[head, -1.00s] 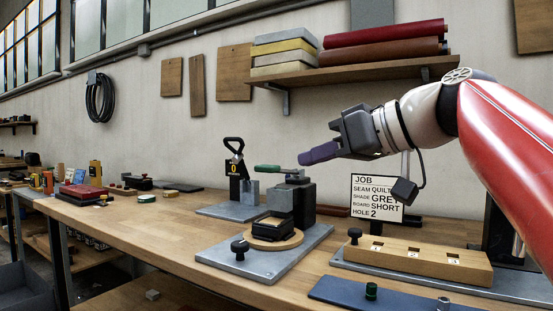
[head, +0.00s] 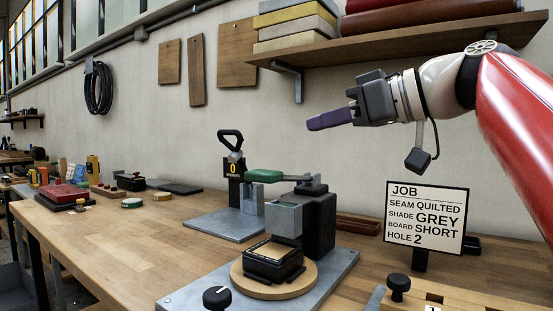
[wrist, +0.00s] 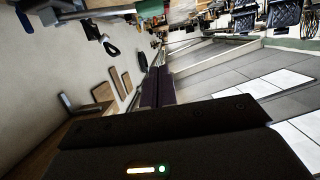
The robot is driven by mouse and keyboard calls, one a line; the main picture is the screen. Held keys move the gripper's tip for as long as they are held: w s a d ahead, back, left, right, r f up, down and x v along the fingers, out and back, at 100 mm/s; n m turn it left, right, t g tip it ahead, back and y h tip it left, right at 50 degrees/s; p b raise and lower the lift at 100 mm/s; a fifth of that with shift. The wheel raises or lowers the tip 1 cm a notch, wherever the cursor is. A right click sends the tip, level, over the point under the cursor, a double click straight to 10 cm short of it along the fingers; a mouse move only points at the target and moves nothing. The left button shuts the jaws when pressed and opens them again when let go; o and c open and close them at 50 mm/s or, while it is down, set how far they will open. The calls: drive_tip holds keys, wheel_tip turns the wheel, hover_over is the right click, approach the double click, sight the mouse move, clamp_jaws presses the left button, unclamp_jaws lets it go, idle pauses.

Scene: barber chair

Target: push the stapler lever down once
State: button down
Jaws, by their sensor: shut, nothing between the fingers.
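The stapler appears to be the bench press with a black upright (head: 320,222) and a grey head block (head: 283,219). Its green-handled lever (head: 278,176) sticks out to the left, roughly level, above the head. Below the head is a black pad (head: 274,262) on a round wooden disc (head: 296,287). My gripper (head: 316,124) has purple fingers, shut and empty, pointing left. In the head view it appears above the lever, apart from it. The fingers also show in the wrist view (wrist: 156,88); I cannot identify the lever there.
A black loop-handled stand with a "0" counter (head: 234,168) is behind the lever. A job sign (head: 426,219) stands to the right. A shelf (head: 400,43) with cushions and rolls is above my gripper.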

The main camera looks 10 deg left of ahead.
hover_over(273, 172)
drive_tip(key=shift+s+d+f+p, duration=0.1)
drive_tip(key=shift+f+p, duration=0.1)
drive_tip(key=shift+f, duration=0.35)
drive_tip(key=shift+s+d+f+p, duration=0.1)
drive_tip(key=shift+f+p, duration=0.1)
drive_tip(key=shift+f, duration=0.35)
drive_tip(key=f+b, duration=0.1)
drive_tip(key=f, duration=0.2)
drive_tip(key=shift+w+a+f, duration=0.1)
drive_tip(key=shift+a+f, duration=0.1)
drive_tip(key=shift+f, duration=0.4)
